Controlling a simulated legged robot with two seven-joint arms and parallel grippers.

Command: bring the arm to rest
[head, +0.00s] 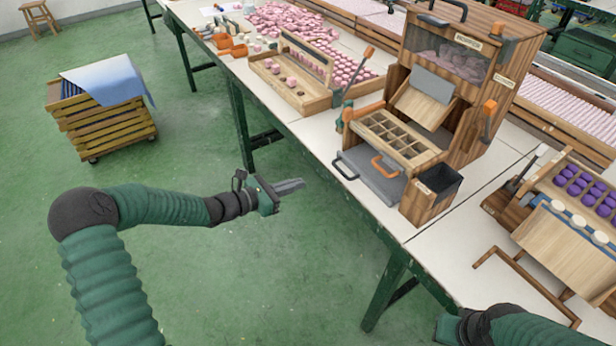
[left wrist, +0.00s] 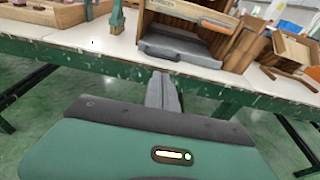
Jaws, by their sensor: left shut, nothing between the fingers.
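My left gripper (head: 290,186) is shut and empty. It hangs over the green floor, to the left of the long table's front edge, apart from everything. In the left wrist view its closed grey fingers (left wrist: 163,92) point towards the table edge. My right arm (head: 500,328) shows only in part at the lower right of the head view, by the table's front. Its fingers cannot be made out.
The white-topped table (head: 385,218) has green legs. On it stand a wooden dispenser (head: 480,60) with a compartment tray (head: 395,137), a dark bin (head: 437,182) and a rack of purple pieces (head: 585,190). A slatted crate (head: 105,128) stands on the floor at left.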

